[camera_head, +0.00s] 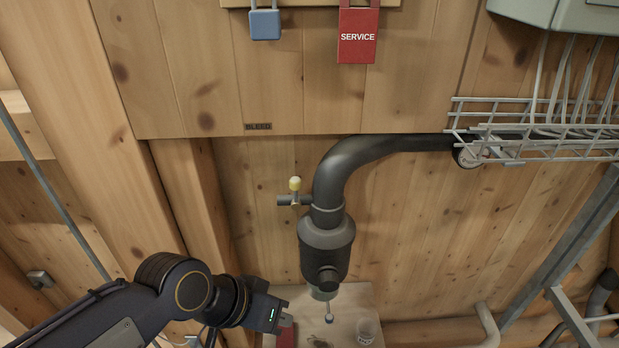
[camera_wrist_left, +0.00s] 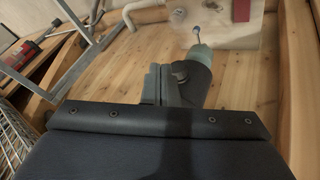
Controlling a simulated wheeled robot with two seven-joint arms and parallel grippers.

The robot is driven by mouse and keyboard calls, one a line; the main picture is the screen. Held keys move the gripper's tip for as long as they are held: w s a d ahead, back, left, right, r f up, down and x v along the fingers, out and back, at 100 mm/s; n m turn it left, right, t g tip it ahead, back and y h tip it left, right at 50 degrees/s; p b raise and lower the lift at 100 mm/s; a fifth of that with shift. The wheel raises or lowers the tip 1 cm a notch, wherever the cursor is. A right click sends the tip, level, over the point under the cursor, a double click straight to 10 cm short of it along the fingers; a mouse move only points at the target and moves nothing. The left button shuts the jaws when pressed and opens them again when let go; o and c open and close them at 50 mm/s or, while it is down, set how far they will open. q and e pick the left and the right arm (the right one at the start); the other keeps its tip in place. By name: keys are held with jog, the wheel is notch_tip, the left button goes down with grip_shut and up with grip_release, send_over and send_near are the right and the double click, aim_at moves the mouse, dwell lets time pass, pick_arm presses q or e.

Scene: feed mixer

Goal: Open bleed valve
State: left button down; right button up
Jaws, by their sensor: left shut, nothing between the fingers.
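My left gripper (camera_head: 282,312) is shut and empty, low and left of the cylinder, below the knob. Its shut fingers show in the wrist view (camera_wrist_left: 160,85). My right gripper is not in view.
A pale shelf (camera_head: 350,300) below carries a clear cup (camera_head: 367,331) and a red object (camera_head: 287,332). A wire tray (camera_head: 540,140) is at the right. A blue padlock (camera_head: 265,24) and red SERVICE tag (camera_head: 357,37) hang above. A wooden post stands left.

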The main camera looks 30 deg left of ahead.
pick_arm(q)
jog(key=shift+s+a, duration=0.1)
jog(key=w+d+r+m+g+y+p, duration=0.2)
jog(key=w+r+m+y+p, duration=0.4)
jog(key=w+r, duration=1.1)
jog(key=w+y+p, duration=0.1)
jog(key=y+p, duration=0.2)
jog(key=y, duration=0.2)
jog(key=shift+d+r+m, duration=0.15)
jog(key=shift+d+m, duration=0.1)
jog(key=shift+m, duration=0.15)
